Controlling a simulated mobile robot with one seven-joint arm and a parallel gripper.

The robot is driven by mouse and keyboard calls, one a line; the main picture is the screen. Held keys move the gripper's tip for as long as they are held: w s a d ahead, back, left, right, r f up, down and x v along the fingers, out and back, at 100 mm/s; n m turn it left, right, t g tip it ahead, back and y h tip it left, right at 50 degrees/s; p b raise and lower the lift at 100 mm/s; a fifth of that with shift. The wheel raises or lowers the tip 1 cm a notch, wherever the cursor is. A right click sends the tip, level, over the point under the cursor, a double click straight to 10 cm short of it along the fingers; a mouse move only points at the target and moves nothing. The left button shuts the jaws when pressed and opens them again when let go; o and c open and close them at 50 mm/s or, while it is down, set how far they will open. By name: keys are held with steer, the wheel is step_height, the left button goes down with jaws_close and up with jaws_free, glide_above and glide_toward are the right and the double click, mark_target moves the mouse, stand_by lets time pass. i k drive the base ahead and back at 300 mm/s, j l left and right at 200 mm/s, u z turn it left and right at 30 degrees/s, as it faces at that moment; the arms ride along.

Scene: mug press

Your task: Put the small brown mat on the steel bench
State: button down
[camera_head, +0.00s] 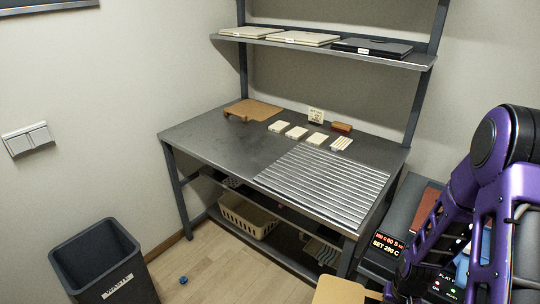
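The steel bench (215,135) stands against the wall in the middle of the view, its dark top partly covered by objects. A flat tan-brown piece (253,109) lies at its back left corner. Another flat tan piece (338,291) shows at the bottom edge, cut off by the frame, in front of the bench. A reddish-brown flat surface (428,203) lies on the dark equipment at right, partly behind my arm. I cannot tell which of these is the small brown mat. My purple arm fills the right side; my gripper's fingertips cannot be made out.
A ribbed metal panel (325,183) covers the bench's right part. Several pale blocks (297,132) and a small brown block (341,127) sit behind it. A shelf (325,47) hangs above. Equipment with a red display (388,243) stands right; a dark bin (103,264) stands left.

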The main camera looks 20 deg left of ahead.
mark_target(237, 151)
steer(key=j, duration=1.05)
steer(key=i+j, duration=0.15)
steer(key=j, duration=0.9)
steer(key=k+u, duration=0.05)
